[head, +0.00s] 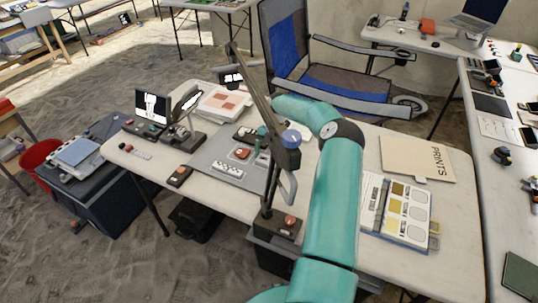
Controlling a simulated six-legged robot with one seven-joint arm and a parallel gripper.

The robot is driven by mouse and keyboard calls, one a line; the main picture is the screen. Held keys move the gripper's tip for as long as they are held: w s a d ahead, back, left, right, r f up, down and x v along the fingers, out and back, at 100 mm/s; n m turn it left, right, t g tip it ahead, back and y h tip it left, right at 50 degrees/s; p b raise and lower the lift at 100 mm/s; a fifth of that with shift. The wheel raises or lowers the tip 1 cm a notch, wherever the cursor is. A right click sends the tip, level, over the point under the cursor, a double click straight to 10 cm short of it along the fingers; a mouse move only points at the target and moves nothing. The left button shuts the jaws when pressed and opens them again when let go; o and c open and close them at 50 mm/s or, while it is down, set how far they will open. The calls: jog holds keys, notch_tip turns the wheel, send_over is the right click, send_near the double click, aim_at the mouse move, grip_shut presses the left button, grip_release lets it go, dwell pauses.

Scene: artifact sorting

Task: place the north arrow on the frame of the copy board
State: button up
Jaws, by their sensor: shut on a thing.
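The copy board (208,157) is a flat grey board on the white table. A dark copy-stand post with a long slanted arm (256,86) rises at its right front. On the board lie a white strip with dark dots (228,169) and a small block with an orange-red top (242,153). My teal arm reaches up over the table and bends left behind the slanted stand arm. I cannot pick out the north arrow.
Left of the board are a small screen (153,105) and a dark device (184,133). Printed sheets (224,103) lie behind. A PRINTS folder (417,158) and a chart sheet (408,213) lie right of my arm. A blue chair (345,87) stands behind the table.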

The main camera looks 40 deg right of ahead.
jog(key=o, duration=0.9)
jog(key=v, duration=0.7)
jog(key=shift+r, duration=0.35)
jog(key=shift+d, duration=0.1)
